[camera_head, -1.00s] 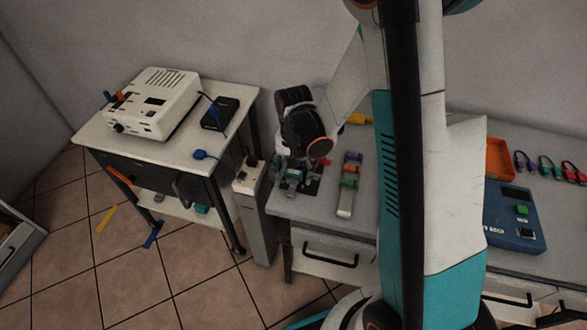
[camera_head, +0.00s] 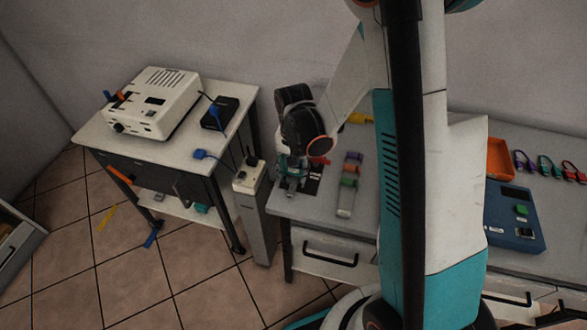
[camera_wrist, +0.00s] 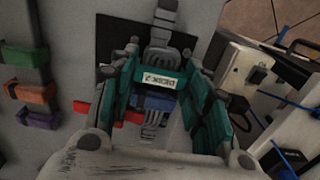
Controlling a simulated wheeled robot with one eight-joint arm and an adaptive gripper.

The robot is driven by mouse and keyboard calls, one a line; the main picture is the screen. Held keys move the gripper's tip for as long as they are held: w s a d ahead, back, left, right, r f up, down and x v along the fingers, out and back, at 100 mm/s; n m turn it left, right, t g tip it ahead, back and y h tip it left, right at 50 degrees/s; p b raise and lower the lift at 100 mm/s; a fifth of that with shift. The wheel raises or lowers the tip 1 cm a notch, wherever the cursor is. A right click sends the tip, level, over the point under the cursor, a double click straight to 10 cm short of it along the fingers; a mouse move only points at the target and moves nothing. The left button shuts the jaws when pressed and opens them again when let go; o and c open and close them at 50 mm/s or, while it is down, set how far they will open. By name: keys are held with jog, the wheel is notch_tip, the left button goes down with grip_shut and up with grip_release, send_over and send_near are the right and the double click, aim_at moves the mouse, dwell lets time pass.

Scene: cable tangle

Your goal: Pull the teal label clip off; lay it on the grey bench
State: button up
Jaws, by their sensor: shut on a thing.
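The teal label clip (camera_wrist: 157,82) shows in the wrist view with a white tag reading "DESK 2". It sits between the two teal-padded fingers of my gripper (camera_wrist: 160,72), which is shut on it. A blue part and a grey ribbed plug or cable end show just below and above the clip. I cannot tell whether the clip is still around the cable. In the head view my gripper (camera_head: 291,182) is low over the left end of the grey bench (camera_head: 320,213); the clip is too small and hidden to make out there.
A dark mat (camera_head: 313,179) lies under the gripper. A grey strip with coloured clips (camera_head: 346,199) lies to its right, and a red piece (camera_wrist: 92,109) lies close by. A socket post (camera_head: 250,177) stands left of the bench. An orange bin (camera_head: 498,160) and blue box (camera_head: 513,228) are at right.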

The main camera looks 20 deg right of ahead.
aim_at(294, 171)
jog(key=shift+r, duration=0.15)
jog(key=shift+r+p, duration=1.4)
jog(key=shift+r, duration=0.7)
